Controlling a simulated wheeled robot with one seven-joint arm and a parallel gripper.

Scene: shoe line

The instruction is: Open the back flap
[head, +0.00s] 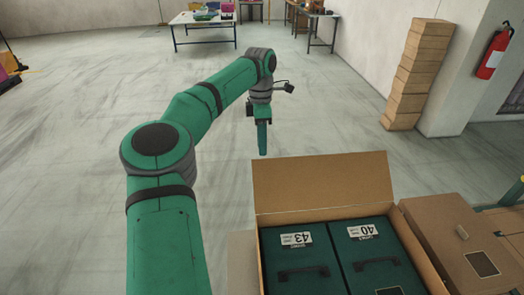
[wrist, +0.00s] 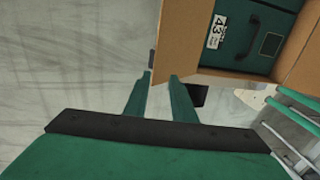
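An open cardboard box (head: 420,262) stands at the lower right of the head view. Its back flap (head: 322,180) stands raised; in the wrist view the flap (wrist: 184,38) is the brown panel left of the shoe box. My gripper (head: 263,153) points down at the flap's left top corner. In the wrist view its fingers (wrist: 160,76) are apart, close to the end of the flap's edge. I cannot tell whether they touch the flap. The box holds green shoe boxes labelled 43 (head: 302,262) and 40 (head: 378,255).
A closed carton (head: 440,230) stands right of the open box. A stack of brown boxes (head: 416,75) and a fire extinguisher (head: 493,52) are at the right wall. A table (head: 203,30) is far back. The floor behind the box is clear.

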